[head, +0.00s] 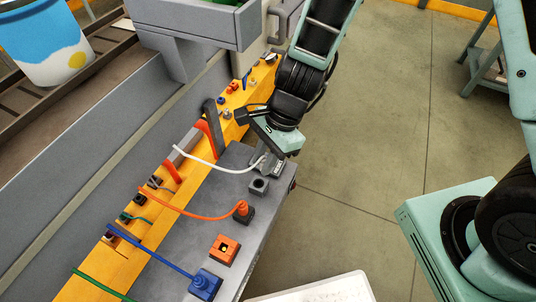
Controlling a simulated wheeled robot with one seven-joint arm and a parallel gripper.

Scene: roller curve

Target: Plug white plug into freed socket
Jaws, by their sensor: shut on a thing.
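My gripper (264,165) is over the far end of the grey bench top (232,173), shut on the white plug, which the fingers mostly hide. The plug's white cable (212,167) loops from the yellow rail at the left to the fingers. A dark grey square socket (259,186) is empty just in front of the gripper. An orange square socket (225,248) is also empty, nearer in the picture. Which one the task means by the freed socket I cannot tell. Whether the white plug touches the bench is hidden.
An orange plug (242,208) and a blue plug (206,282) sit in sockets on the bench, with cables running left. A yellow rail (123,255) with small fittings borders the bench. A grey bin (197,22) overhangs its far end. Open floor (365,150) lies to the right.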

